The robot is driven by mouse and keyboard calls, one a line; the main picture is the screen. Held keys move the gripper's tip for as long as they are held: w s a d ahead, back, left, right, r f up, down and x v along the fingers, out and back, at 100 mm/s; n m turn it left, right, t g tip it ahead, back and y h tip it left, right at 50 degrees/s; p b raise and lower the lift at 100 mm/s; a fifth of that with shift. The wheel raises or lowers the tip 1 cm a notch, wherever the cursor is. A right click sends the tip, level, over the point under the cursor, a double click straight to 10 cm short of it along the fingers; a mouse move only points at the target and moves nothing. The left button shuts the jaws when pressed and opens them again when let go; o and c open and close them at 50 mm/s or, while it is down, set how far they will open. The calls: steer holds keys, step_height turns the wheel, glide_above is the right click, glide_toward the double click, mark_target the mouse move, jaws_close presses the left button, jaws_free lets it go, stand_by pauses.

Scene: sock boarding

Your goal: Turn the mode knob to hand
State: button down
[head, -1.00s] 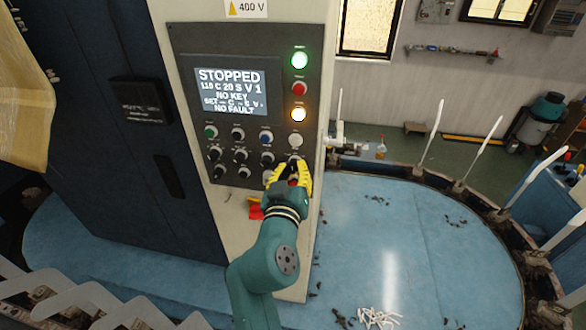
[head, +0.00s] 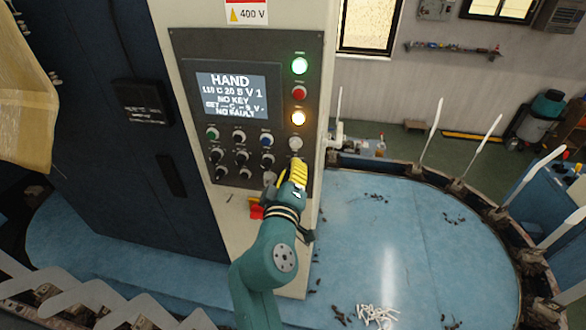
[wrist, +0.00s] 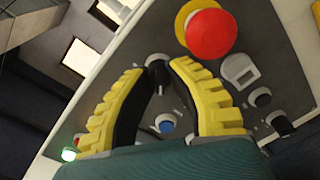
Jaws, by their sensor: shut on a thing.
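My gripper (head: 290,174) is at the lower right of the dark control panel (head: 185,60), with its yellow fingers against the panel face. In the wrist view the fingertips (wrist: 158,64) close on a small dark knob (wrist: 157,72), the mode knob, which they largely cover. In the head view the gripper hides this knob. The panel display (head: 231,95) reads HAND on its top line, with NO KEY and NO FAULT below.
Other knobs and buttons (head: 240,157) sit close to the left of my gripper. In the wrist view a red mushroom button with a yellow ring (wrist: 210,34) is near the fingertips. Green (head: 299,65) and amber (head: 298,118) lamps glow. A blue table (head: 400,230) lies to the right.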

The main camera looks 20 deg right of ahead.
steer(key=shift+r+n, duration=0.1)
steer(key=shift+n, duration=0.2)
steer(key=c, duration=0.9)
jaws_free()
steer(key=shift+f, duration=0.2)
steer(key=v, duration=0.8)
steer(key=shift+r, duration=0.15)
